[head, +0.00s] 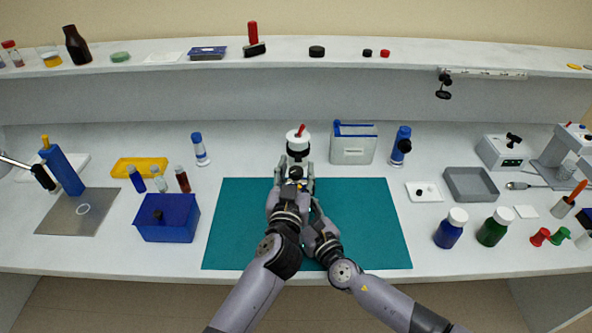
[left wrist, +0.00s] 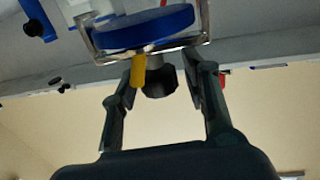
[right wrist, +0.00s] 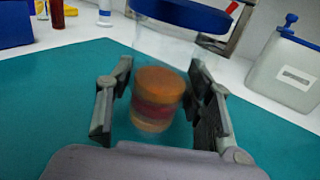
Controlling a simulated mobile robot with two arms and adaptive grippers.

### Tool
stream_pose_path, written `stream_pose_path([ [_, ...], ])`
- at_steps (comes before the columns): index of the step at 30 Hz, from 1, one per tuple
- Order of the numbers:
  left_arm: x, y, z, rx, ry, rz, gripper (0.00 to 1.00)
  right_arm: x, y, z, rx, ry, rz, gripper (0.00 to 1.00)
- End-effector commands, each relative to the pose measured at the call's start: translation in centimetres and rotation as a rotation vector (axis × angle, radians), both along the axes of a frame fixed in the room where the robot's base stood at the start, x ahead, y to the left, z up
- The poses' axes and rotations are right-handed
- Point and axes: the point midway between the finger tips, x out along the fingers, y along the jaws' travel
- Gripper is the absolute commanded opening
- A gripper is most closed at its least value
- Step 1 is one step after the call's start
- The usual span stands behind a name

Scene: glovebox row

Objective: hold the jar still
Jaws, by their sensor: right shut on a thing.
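The clear jar with a blue lid and orange and reddish layers inside (right wrist: 158,100) stands between the fingers of my right gripper (right wrist: 160,105) in the right wrist view. My right gripper is shut on the jar's sides. In the head view my arms hide the jar. My left gripper (head: 294,172) is above and beyond the right one in the head view.
A teal mat (head: 370,230) lies under my arms, with clear room on both sides. A white disc with a red handle (head: 298,138) stands just behind my left gripper. A grey-white bin (head: 352,150) is behind right, and a blue box (head: 167,220) is left.

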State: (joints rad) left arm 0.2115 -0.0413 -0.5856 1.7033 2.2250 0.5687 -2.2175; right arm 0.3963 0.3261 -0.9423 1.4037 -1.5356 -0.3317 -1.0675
Motion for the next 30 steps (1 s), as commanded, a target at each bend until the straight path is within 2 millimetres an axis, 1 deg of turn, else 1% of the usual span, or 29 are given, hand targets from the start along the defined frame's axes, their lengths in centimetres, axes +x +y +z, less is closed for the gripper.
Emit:
stream_pose_path([
  [1, -0.01, 0.01, -0.01, 0.0, 0.0, 0.0, 0.37, 0.01, -0.04, -0.05, 0.0, 0.001, -0.001, 0.06],
  [2, -0.01, 0.01, -0.01, 0.0, 0.0, 0.0, 0.35, 0.01, -0.04, -0.05, 0.0, 0.001, -0.001, 0.06],
  [15, -0.02, 0.03, -0.02, 0.0, 0.0, 0.001, 0.05, 0.02, -0.05, -0.04, 0.0, 0.001, -0.001, 0.06],
  [18, -0.02, 0.03, -0.02, 0.0, 0.0, 0.001, 0.0, 0.02, -0.05, -0.03, 0.0, 0.0, -0.001, 0.06],
  [25, 0.05, 0.09, 0.09, 0.002, -0.004, -0.017, 0.0, 0.02, -0.06, -0.03, 0.001, 0.0, -0.001, 0.06],
  [30, 0.11, 0.08, 0.32, 0.004, -0.013, -0.08, 0.0, 0.01, -0.04, -0.03, 0.001, 0.0, -0.001, 0.06],
])
